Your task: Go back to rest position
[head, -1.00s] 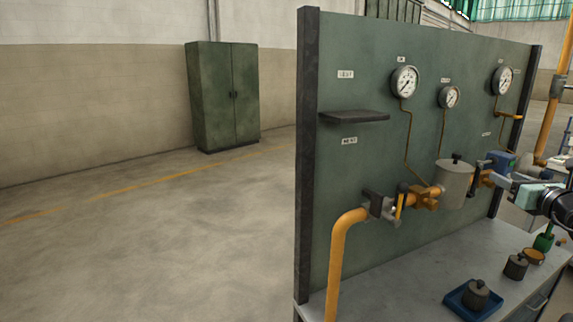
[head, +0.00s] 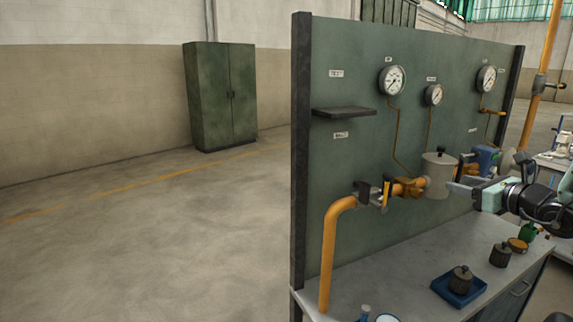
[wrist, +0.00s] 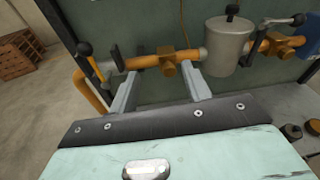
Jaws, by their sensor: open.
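My gripper (head: 460,191) reaches in from the right in the head view, in front of the panel and close to the grey canister on the pipe. In the wrist view my gripper (wrist: 163,84) has its two fingers apart, with nothing between them. The orange pipe (wrist: 145,62) with its valve body runs just beyond the fingertips. The yellow-handled valve lever (wrist: 96,68) is left of the fingers, and the grey canister (wrist: 228,45) is to their right. The fingers look apart from the pipe, though the exact gap is hard to tell.
A green panel (head: 350,65) with gauges stands behind the grey bench (head: 400,262). A blue tray (head: 446,292) holds a dark weight, with another weight (head: 500,255) beside it. A small shelf (head: 345,112) juts from the panel. Open floor lies left, before a green cabinet (head: 220,95).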

